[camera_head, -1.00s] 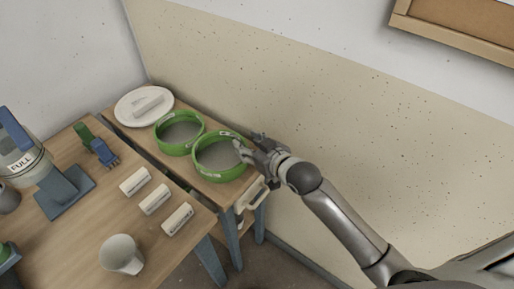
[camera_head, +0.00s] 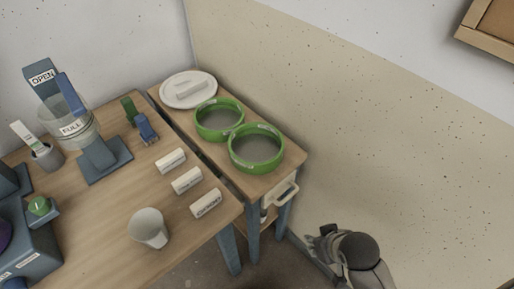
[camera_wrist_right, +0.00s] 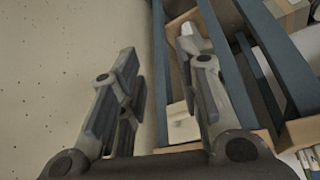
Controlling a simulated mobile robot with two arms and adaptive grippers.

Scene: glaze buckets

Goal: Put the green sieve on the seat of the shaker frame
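Two green sieves with grey mesh stand side by side on the narrow side table (camera_head: 174,113). The nearer green sieve (camera_head: 256,168) has a pale label on its rim. The farther green sieve (camera_head: 219,137) touches or nearly touches it. My right gripper (camera_head: 322,240) is below and right of the side table in the head view, well clear of both sieves. In the right wrist view its fingers (camera_wrist_right: 165,95) are spread with nothing between them. I cannot identify the shaker frame's seat for certain. My left gripper is out of view.
The bigger table (camera_head: 105,205) holds white labelled blocks (camera_head: 187,181), a white cup (camera_head: 148,229), a jar stand (camera_head: 104,160) marked FULL, and a blue box with a green button (camera_head: 39,206). A wall borders the side table.

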